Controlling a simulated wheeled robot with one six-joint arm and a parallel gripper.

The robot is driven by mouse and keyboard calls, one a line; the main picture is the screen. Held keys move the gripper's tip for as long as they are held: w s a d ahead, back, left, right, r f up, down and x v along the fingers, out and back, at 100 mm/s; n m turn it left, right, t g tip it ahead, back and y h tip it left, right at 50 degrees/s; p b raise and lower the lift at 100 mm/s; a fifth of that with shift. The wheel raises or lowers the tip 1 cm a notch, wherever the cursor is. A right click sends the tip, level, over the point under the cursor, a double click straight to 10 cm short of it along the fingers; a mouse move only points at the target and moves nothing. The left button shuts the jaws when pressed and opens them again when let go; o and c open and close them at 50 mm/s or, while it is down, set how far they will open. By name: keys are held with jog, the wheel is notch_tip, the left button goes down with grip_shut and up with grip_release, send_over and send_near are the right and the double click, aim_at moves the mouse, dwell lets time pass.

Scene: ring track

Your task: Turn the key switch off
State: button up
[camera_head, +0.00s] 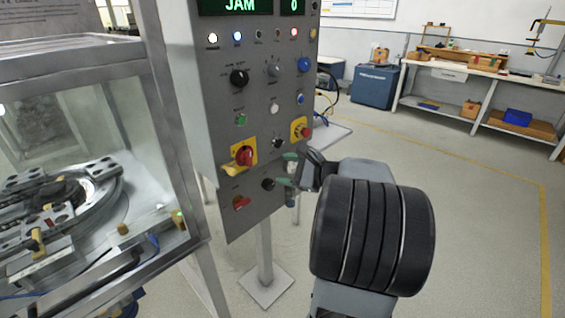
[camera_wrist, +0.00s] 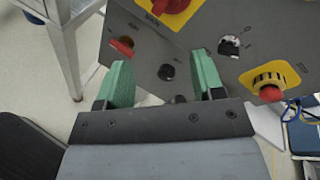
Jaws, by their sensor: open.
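The control panel (camera_head: 222,130) stands upright ahead. What looks like the key switch, a small silver and black switch (camera_wrist: 229,45) with marks around it, is beyond the right finger in the wrist view; it shows small in the head view (camera_head: 277,143). Its exact turn is too small to tell. My gripper (camera_head: 286,169) is open and empty in front of the panel's lower right. Its green fingers (camera_wrist: 161,62) frame a round black knob (camera_wrist: 166,72) in the wrist view, apart from it.
A red emergency button (camera_head: 304,132) on yellow is close to my gripper. A red switch on yellow (camera_head: 244,156) and a red knob (camera_head: 241,202) are left. A glazed machine enclosure (camera_head: 95,200) stands left of the panel. The floor at right is clear up to the workbench (camera_head: 460,70).

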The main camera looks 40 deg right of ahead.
aim_at(281, 145)
jog(key=d+m+t+h+b, duration=0.25)
jog(key=d+m+t, duration=0.2)
jog(key=d, duration=0.45)
jog(key=shift+g+h, duration=0.25)
jog(key=shift+g, duration=0.1)
jog(key=w, duration=0.4)
jog(key=w+a, duration=0.1)
jog(key=w, duration=0.3)
jog(key=w+a+p, duration=0.1)
jog(key=w, duration=0.3)
jog(key=shift+a+f, duration=0.1)
jog(key=shift+a, duration=0.1)
jog(key=c, duration=0.9)
